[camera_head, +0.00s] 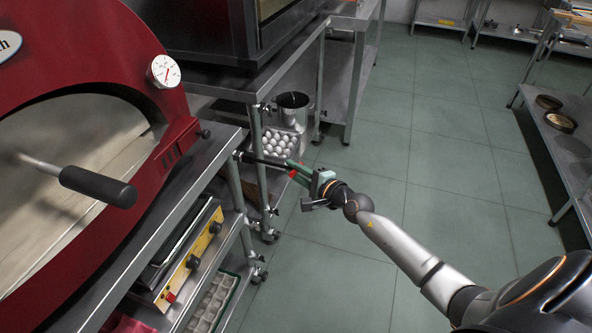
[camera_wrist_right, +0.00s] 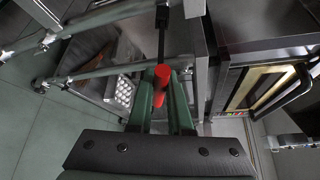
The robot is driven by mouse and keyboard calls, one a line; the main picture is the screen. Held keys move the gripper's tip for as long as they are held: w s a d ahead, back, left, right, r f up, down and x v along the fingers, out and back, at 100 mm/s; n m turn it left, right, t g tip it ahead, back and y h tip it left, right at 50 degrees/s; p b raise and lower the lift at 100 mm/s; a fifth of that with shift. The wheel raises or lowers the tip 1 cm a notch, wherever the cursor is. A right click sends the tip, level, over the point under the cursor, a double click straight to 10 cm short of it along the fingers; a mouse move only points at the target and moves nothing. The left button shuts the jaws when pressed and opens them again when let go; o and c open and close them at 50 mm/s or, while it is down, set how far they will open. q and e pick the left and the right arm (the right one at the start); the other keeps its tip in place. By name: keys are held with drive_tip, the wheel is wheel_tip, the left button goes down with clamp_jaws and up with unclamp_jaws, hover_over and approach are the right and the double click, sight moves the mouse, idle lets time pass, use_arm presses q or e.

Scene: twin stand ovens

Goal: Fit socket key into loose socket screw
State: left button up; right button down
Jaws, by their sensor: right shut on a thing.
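My right gripper (camera_head: 297,170), with green fingers, is shut on the red-handled socket key. In the right wrist view the key's red handle (camera_wrist_right: 160,86) sits between the fingers, and its dark shaft (camera_wrist_right: 162,42) points away from the gripper. In the head view the shaft (camera_head: 266,162) runs left towards the oven stand's upper corner. A small dark socket screw (camera_head: 239,155) shows at that corner, by the top of the leg. The key's tip is at or very close to it; I cannot tell whether it is seated. My left gripper is not in view.
The red oven (camera_head: 185,130) stands on the near metal stand (camera_head: 185,215). A second stand (camera_head: 290,65) carries a dark oven, with a tray of eggs (camera_head: 278,143) and a metal pot (camera_head: 292,110) below. The green tiled floor (camera_head: 440,130) at right is open.

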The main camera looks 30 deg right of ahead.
drive_tip(key=shift+w+a, duration=0.15)
drive_tip(key=shift+a, duration=0.1)
idle(0.5)
drive_tip(key=c, duration=0.8)
unclamp_jaws()
drive_tip(key=shift+o, duration=0.2)
drive_tip(key=shift+s+d, duration=0.1)
drive_tip(key=shift+s, duration=0.1)
drive_tip(key=v, duration=2.4)
drive_tip(key=shift+r, duration=0.1)
